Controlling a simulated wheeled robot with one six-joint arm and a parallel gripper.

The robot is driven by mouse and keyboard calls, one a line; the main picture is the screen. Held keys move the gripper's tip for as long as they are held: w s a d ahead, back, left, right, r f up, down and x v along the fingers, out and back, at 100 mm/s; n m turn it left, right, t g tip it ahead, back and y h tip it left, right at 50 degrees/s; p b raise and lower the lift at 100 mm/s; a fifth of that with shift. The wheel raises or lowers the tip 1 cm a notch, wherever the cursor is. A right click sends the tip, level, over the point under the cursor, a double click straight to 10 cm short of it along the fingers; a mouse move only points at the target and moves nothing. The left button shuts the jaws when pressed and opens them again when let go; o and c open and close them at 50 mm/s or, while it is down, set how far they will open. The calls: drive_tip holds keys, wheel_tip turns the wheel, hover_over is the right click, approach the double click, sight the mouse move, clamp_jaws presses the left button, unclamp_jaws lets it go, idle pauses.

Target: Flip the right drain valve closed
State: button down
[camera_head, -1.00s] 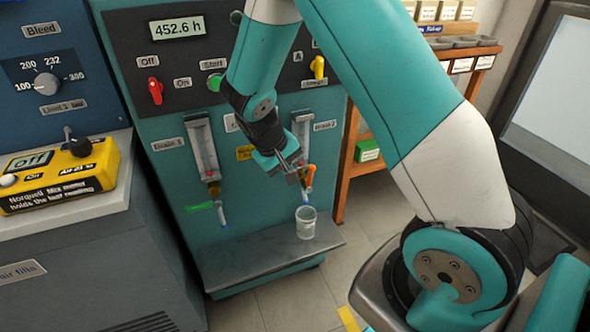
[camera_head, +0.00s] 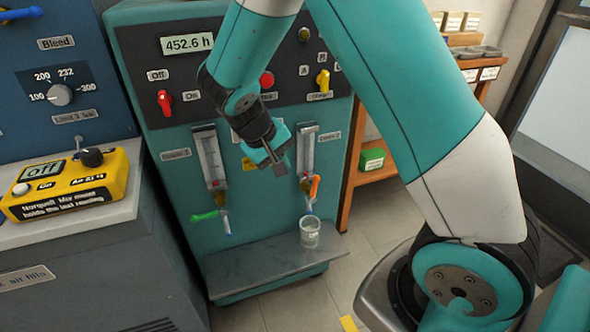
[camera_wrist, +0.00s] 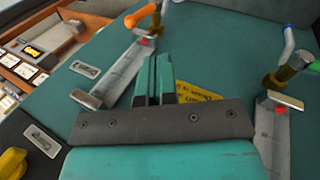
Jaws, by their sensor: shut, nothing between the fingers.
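The right drain valve has an orange lever (camera_head: 314,187) below the right gauge tube on the teal bench. The lever points up and slightly right, nearly in line with the pipe. In the wrist view the orange lever (camera_wrist: 140,15) is at the top, left of the fingers. My gripper (camera_head: 284,170) is shut and empty, above and left of the lever, apart from it. Its fingers (camera_wrist: 154,78) lie together in the wrist view, in front of the panel between the two drains. The left drain's green lever (camera_head: 206,216) sticks out sideways to the left.
A clear beaker (camera_head: 310,231) stands under the right outlet on the metal shelf (camera_head: 260,262). A left gauge tube (camera_head: 211,157) and a right one (camera_head: 306,152) are mounted on the panel. A yellow box (camera_head: 70,182) sits on the grey cabinet at left.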

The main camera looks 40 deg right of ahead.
drive_tip(key=shift+w+a+f+g+h+p, duration=0.1)
drive_tip(key=shift+a+f+h, duration=0.3)
drive_tip(key=shift+a+h, duration=0.35)
drive_tip(key=shift+w+a+f+g+h+p, duration=0.15)
drive_tip(key=shift+a+f+h, duration=0.25)
drive_tip(key=shift+a+h, duration=0.3)
drive_tip(key=shift+w+a+f+g+h+p, duration=0.1)
drive_tip(key=shift+a+f+h, duration=0.3)
drive_tip(key=shift+a+h, duration=0.3)
drive_tip(key=shift+a, duration=0.1)
drive_tip(key=b, duration=0.1)
approach(311, 190)
wheel_tip(311, 190, down, 3)
drive_tip(key=d, duration=0.3)
drive_tip(key=shift+s+d, duration=0.25)
drive_tip(key=shift+s, duration=0.1)
drive_tip(key=shift+d+f, duration=0.1)
drive_tip(key=shift+d, duration=0.75)
